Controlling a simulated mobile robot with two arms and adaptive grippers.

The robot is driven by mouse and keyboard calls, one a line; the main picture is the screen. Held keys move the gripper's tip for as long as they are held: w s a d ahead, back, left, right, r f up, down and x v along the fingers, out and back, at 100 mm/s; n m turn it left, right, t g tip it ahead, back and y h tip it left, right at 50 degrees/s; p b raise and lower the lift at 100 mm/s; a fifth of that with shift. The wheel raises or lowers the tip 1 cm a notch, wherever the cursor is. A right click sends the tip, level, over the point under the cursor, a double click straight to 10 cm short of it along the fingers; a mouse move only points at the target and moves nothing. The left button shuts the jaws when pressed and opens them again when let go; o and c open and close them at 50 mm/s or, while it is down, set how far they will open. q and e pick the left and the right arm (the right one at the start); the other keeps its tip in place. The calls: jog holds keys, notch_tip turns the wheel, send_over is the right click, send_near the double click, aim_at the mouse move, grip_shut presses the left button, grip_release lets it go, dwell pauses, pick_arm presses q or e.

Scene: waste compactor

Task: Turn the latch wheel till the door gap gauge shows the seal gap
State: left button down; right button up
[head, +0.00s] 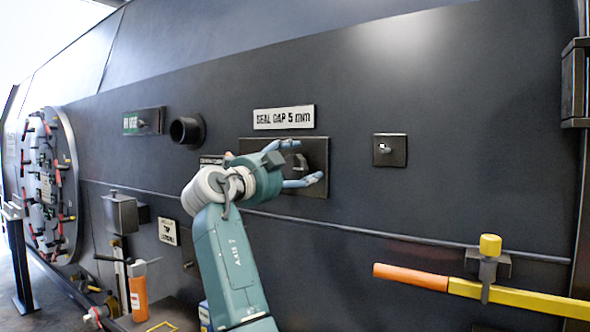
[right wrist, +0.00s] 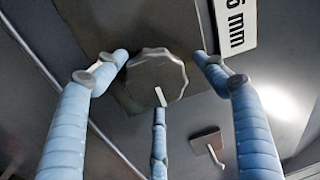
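The latch wheel (right wrist: 157,72) is a dark, scalloped round knob with a pale mark on its face, on a dark plate in the right wrist view. In the head view only a little of the wheel (head: 297,162) shows behind my fingers. My right gripper (head: 305,163) is open, its three blue fingers spread in front of and around the wheel; I cannot tell whether any finger touches it. A sign reading "SEAL GAP 5 mm" (head: 284,117) is above the plate. I cannot make out the door gap gauge or a reading. My left gripper is not in view.
A small square plate with a pale switch (head: 389,150) is right of the wheel. A dark pipe stub (head: 186,131) sticks out on the left. A yellow and orange lever (head: 440,284) crosses the lower right. A round hatch (head: 48,187) is far left.

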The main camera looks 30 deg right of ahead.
jog(key=shift+f, duration=0.1)
jog(key=shift+w+a+f, duration=0.1)
jog(key=shift+a, duration=0.15)
jog(key=r+v, duration=0.1)
jog(key=v, duration=1)
jog(key=shift+s+a+f, duration=0.25)
jog(key=shift+s+f, duration=0.1)
jog(key=shift+f, duration=0.05)
